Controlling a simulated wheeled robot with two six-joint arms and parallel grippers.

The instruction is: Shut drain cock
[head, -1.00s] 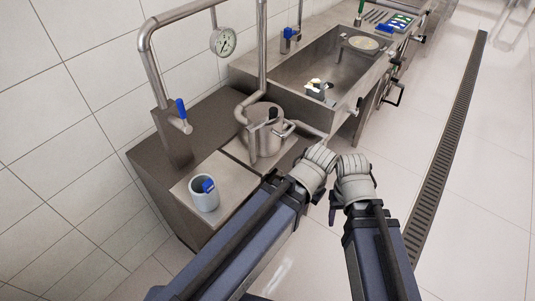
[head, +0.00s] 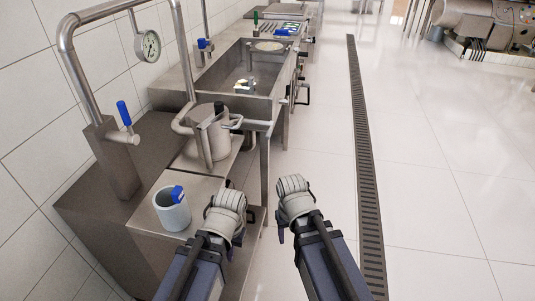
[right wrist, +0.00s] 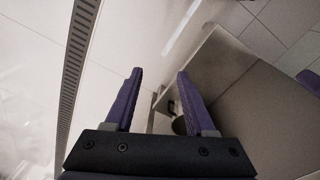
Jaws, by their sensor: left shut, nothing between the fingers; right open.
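No part is clearly marked as the drain cock. A blue lever (head: 124,113) stands upright on a tap on the steel box at the left. Another blue-handled valve (head: 203,44) is beside the sink. Dark handles (head: 303,95) stick out at the sink's front side. My left gripper (head: 237,240) is by the bench's front edge, shut and empty, its fingers mostly hidden by the wrist. My right gripper (head: 281,235) is over the floor in front of the bench. In the right wrist view its two purple fingers (right wrist: 158,76) are apart with nothing held.
A steel vessel (head: 209,145) with pipes and a grey cup (head: 172,212) with a blue clip are on the bench (head: 148,217). A steel sink (head: 222,75) stands behind. A pressure gauge (head: 147,46) is on the pipe.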

